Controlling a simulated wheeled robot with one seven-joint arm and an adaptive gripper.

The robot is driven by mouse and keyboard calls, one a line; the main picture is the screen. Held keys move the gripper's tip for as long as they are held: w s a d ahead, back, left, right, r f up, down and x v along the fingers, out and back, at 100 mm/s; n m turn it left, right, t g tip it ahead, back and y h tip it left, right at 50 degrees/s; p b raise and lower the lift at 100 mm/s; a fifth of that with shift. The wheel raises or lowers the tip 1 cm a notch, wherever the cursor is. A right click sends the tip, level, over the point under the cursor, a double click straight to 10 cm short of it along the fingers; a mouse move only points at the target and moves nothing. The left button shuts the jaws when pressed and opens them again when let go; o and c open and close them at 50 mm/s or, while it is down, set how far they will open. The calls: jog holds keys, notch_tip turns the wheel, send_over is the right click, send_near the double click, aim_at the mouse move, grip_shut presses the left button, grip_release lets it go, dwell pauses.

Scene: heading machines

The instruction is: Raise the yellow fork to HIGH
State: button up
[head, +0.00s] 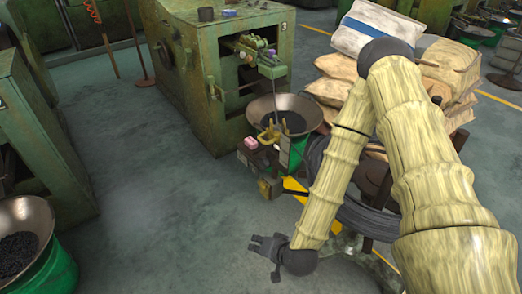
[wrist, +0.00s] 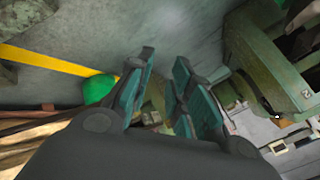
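A small yellow forked piece (head: 268,134) stands in front of the wide metal pan (head: 298,103) at the foot of the green machine, and I take it to be the yellow fork. Its lower part is hard to make out among the small parts there. My gripper (head: 262,257) is low over the floor, below and apart from this piece. In the wrist view my gripper's two teal-padded fingers (wrist: 162,95) are spread with a gap between them, and nothing is held. I cannot make out the yellow fork in the wrist view.
The green machine (head: 210,75) stands behind the pan. A green bucket (head: 292,150) is under the pan. Stacked sacks (head: 335,68) and a dark coil (head: 370,218) lie right, close to my arm. Another pan (head: 22,228) stands left. The floor (head: 160,210) between is clear.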

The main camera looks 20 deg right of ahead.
jog(key=w+r+m+t+b, duration=0.2)
jog(key=w+r+t+b, duration=0.1)
jog(key=w, duration=0.4)
jog(key=m+t+h+b, duration=0.4)
jog(key=m+t+b, duration=0.2)
jog(key=m+t, duration=0.2)
send_near(262, 139)
jog(key=w, duration=1)
jog(key=shift+d+r, duration=0.15)
jog(key=shift+d, duration=0.05)
grip_shut()
